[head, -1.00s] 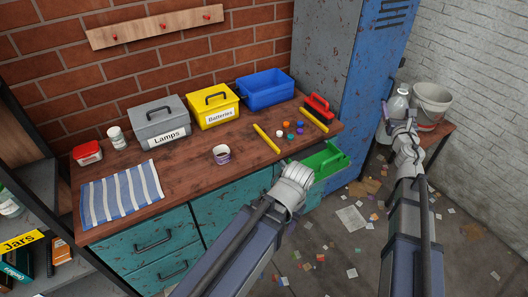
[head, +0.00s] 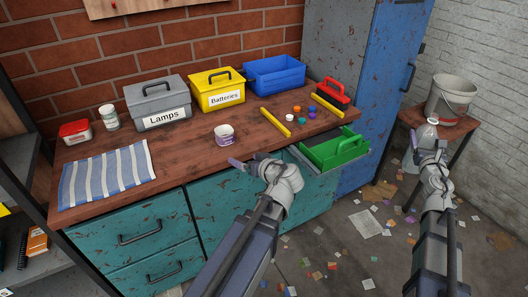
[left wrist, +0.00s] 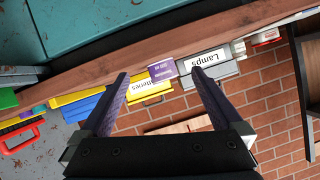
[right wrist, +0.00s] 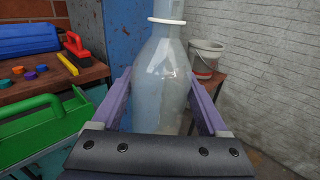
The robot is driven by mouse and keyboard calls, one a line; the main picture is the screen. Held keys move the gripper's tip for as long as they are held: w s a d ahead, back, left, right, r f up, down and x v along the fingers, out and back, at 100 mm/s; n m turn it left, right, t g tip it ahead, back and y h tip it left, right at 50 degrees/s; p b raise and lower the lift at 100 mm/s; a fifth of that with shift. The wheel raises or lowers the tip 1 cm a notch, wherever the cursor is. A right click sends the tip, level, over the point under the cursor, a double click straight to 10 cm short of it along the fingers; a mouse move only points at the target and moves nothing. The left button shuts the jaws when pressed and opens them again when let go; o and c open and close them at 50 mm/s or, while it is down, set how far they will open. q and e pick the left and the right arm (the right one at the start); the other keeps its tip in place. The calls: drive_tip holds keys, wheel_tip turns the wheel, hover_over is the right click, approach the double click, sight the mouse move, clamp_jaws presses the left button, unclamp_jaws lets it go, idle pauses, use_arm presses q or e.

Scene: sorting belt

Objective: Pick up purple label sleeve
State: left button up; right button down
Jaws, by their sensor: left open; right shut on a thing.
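The purple label sleeve (head: 224,135) is a short, cup-like piece, white with a purple printed band, standing near the front edge of the wooden bench. In the left wrist view its purple face (left wrist: 162,70) shows between the fingertips and beyond them. My left gripper (head: 249,160) is open and empty, in front of the bench edge, just below and right of the sleeve, apart from it. My right gripper (head: 430,150) is shut on a clear bottle (right wrist: 160,85), held upright at the right; its neck top is cut off in the right wrist view.
Behind the sleeve stand the grey Lamps box (head: 158,103), yellow Batteries box (head: 217,92) and blue bin (head: 275,78). Yellow bars (head: 274,122) and several coloured caps lie to its right. A green tray (head: 337,150) sits in an open drawer. A bucket (head: 451,100) stands on a stool.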

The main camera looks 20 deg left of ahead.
sight(228, 137)
use_arm(q)
drive_tip(key=w+a+t+b, duration=0.1)
drive_tip(key=w+a+n+t+y+b, duration=0.1)
drive_tip(key=b, duration=0.1)
drive_tip(key=w+a+y+b, duration=0.1)
drive_tip(key=a+b, duration=0.1)
drive_tip(key=shift+f+n+t, duration=0.35)
drive_tip(key=shift+n+t, duration=0.05)
use_arm(e)
wheel_tip(228, 137, down, 7)
drive_tip(key=shift+f, duration=0.1)
use_arm(q)
drive_tip(key=shift+w+a+r+t+y+b, duration=0.3)
drive_tip(key=shift+t+y+b, duration=0.1)
drive_tip(key=shift+b, duration=0.2)
use_arm(e)
drive_tip(key=shift+f, duration=0.6)
use_arm(q)
drive_tip(key=shift+r+x, duration=0.15)
drive_tip(key=shift+x, duration=1.6)
drive_tip(key=shift+r+x, duration=0.1)
drive_tip(key=shift+x, duration=1.65)
drive_tip(key=shift+w, duration=0.1)
drive_tip(key=x, duration=0.5)
drive_tip(key=shift+w+r, duration=0.1)
drive_tip(key=shift+c, duration=0.2)
drive_tip(key=c, duration=1)
